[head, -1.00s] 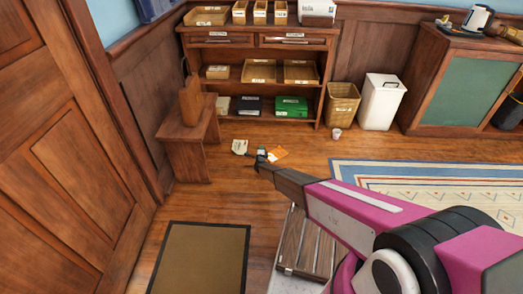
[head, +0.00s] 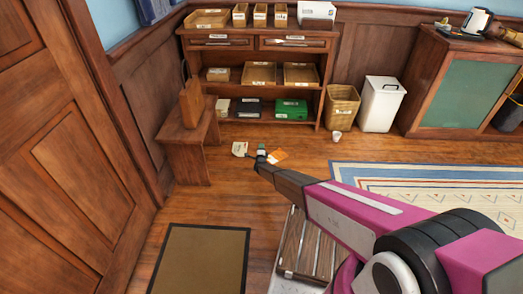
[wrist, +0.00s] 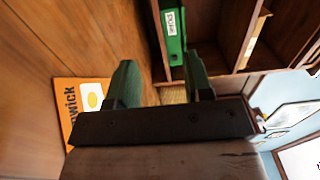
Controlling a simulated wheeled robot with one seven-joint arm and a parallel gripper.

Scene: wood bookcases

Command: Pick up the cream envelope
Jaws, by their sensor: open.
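A small cream piece (head: 240,149), which looks like the cream envelope, lies on the wood floor in front of the bookcase; its details are too small to read. My gripper (head: 262,151) is open and shows just to the right of it in the head view. An orange packet (head: 279,155) lies right of my gripper. In the wrist view my gripper (wrist: 162,82) has its two green fingers apart with nothing between them. The orange packet (wrist: 68,92), with dark lettering and a pale label, shows to their left. I cannot make out the cream piece there.
A bookcase (head: 250,51) with trays and a green box (head: 291,108) stands behind. A wooden bench (head: 187,140) is at the left. A wicker basket (head: 342,106), a white bin (head: 379,104) and a small cup (head: 336,137) stand right. A rug (head: 430,172) covers the right floor.

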